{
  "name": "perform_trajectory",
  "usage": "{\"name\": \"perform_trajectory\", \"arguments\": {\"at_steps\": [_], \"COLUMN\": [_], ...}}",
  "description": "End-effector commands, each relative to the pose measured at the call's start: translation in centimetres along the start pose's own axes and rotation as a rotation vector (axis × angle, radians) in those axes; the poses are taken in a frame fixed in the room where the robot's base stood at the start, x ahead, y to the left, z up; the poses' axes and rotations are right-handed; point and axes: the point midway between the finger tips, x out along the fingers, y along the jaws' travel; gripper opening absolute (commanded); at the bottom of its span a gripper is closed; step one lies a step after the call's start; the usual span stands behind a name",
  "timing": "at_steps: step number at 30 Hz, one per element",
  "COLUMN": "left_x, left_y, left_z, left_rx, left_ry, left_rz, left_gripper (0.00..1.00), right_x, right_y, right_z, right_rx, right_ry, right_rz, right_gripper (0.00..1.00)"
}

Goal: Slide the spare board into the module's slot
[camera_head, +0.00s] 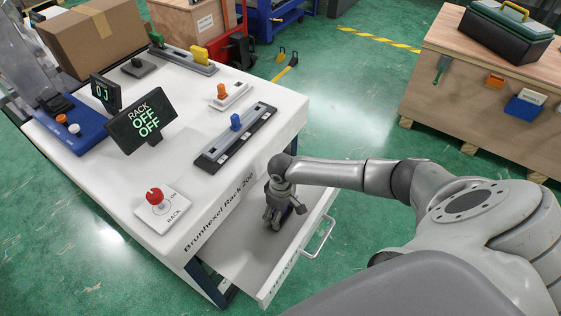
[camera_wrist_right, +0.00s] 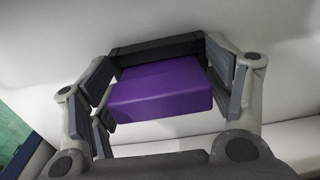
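My right gripper (camera_head: 277,218) points down inside the open drawer (camera_head: 238,236) at the front of the white table. The right wrist view shows a purple block (camera_wrist_right: 162,90), which looks like the spare board, with a dark bar along its far edge. The fingers of the right gripper (camera_wrist_right: 165,108) are spread on either side of it; firm contact does not show. In the head view the gripper hides the block. On the tabletop, a grey slotted rail with a blue knob (camera_head: 236,139) may be the module; I cannot tell for certain. My left gripper is not in view.
The drawer's front handle (camera_head: 319,238) sticks out to the right. A smaller orange-knobbed unit (camera_head: 222,96) sits behind the rail. A wooden crate (camera_head: 480,90) stands at right.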

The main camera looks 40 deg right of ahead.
Motion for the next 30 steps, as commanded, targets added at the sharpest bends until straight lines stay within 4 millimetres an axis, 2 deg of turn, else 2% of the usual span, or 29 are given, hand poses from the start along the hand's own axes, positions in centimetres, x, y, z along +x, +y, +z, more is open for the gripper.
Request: {"name": "perform_trajectory", "arguments": {"at_steps": [10,14,17,24,30], "left_x": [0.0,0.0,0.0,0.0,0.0], "left_y": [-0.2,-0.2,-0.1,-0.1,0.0], "left_z": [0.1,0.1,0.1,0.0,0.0], "left_rx": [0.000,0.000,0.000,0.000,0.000], "left_ry": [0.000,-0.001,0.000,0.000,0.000], "left_rz": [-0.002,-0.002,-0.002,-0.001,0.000], "left_gripper": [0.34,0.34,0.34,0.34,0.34], "right_x": [0.0,-0.6,-1.9,-7.0,-10.4], "right_y": [0.0,0.1,0.1,0.1,0.1], "right_z": [0.0,0.0,-0.1,-0.1,-0.1], "right_rx": [0.000,0.000,0.000,-0.001,0.000], "right_ry": [0.000,0.001,0.003,0.004,0.002], "right_rz": [0.001,0.001,0.001,0.002,0.001], "right_gripper": [0.86,0.86,0.86,0.86,0.86]}}
